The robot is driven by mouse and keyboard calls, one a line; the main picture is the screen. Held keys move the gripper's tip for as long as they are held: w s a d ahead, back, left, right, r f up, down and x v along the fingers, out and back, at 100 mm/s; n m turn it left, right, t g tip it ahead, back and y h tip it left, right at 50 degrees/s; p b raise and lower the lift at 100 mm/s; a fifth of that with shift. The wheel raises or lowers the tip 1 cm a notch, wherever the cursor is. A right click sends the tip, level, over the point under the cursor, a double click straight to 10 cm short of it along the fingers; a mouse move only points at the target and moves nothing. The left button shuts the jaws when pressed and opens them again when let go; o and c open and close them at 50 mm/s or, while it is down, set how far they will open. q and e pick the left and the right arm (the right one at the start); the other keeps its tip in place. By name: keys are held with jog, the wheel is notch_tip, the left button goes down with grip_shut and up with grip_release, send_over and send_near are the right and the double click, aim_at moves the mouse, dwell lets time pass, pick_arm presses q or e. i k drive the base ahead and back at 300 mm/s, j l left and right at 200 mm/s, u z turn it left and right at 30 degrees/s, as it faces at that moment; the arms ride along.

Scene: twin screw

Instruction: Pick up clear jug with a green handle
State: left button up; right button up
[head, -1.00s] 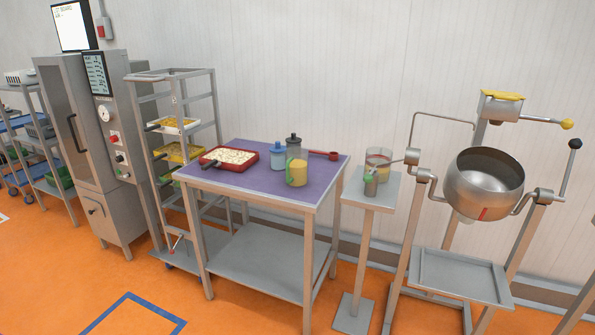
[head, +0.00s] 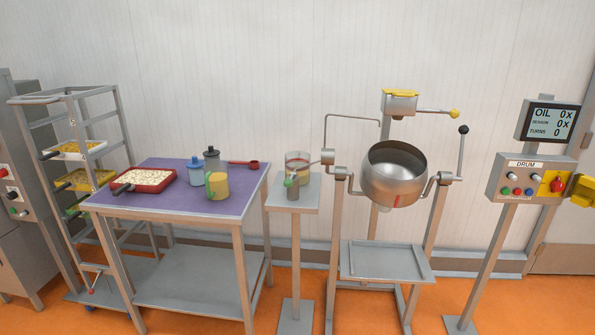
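A jug (head: 218,186) with yellow contents or body and a green handle on its left side stands upright on the purple-topped table (head: 160,200), near the front right part of the top. Nothing holds it. Neither of my grippers is in view.
A red tray of pale pieces (head: 143,180) lies left, a red scoop (head: 245,163) right. A small stand (head: 307,195) holds a clear container (head: 297,161); a steel drum (head: 395,178) stands further right.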

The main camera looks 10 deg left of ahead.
aim_at(216, 170)
jog(key=i+j+z, duration=0.15)
jog(key=j, duration=0.4)
jog(key=i+j+z, duration=0.2)
jog(key=j, duration=0.3)
jog(key=i+j+z, duration=0.15)
jog(key=j, duration=0.45)
jog(key=j+z, duration=0.2)
jog(key=j, duration=0.35)
